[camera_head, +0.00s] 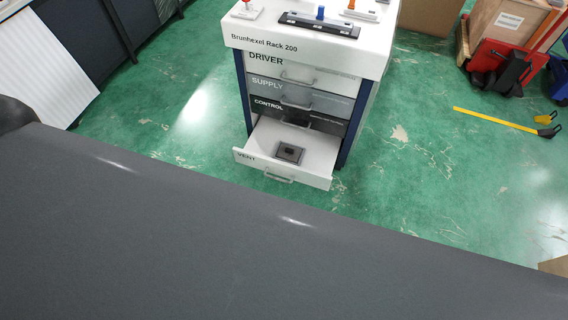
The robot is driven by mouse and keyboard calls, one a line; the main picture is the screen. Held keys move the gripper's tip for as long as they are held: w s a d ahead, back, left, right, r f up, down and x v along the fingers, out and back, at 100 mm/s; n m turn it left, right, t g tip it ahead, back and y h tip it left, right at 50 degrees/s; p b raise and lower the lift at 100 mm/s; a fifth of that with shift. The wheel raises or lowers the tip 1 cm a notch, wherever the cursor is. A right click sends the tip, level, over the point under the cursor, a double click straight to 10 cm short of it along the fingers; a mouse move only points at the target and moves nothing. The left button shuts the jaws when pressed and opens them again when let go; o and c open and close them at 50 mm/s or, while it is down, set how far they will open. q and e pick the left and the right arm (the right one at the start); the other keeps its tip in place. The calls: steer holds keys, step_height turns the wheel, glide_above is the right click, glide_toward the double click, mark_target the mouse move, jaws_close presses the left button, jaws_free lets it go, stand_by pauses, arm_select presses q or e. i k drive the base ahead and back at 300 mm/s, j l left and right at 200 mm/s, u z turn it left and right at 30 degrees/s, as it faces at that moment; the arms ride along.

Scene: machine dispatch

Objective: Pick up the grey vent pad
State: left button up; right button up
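The grey vent pad (290,152) is a small dark grey square with a darker raised centre. It lies inside the open bottom drawer (318,172), which is white and labelled VENT. The drawer is pulled out from the cabinet labelled Brunhexel Rack 200 (300,48). A large dark grey surface fills the lower part of the view and is likely part of my own body. Neither of my grippers is in view.
The DRIVER, SUPPLY and CONTROL drawers (272,83) above look shut. Small parts and a dark rail (318,24) sit on the cabinet top. Crates and a red item (495,60) stand at right.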

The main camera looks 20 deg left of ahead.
mark_target(289, 153)
steer(key=i+j+z, duration=0.25)
steer(key=i, duration=0.4)
steer(key=i+j+z, duration=0.25)
steer(key=i+j, duration=0.35)
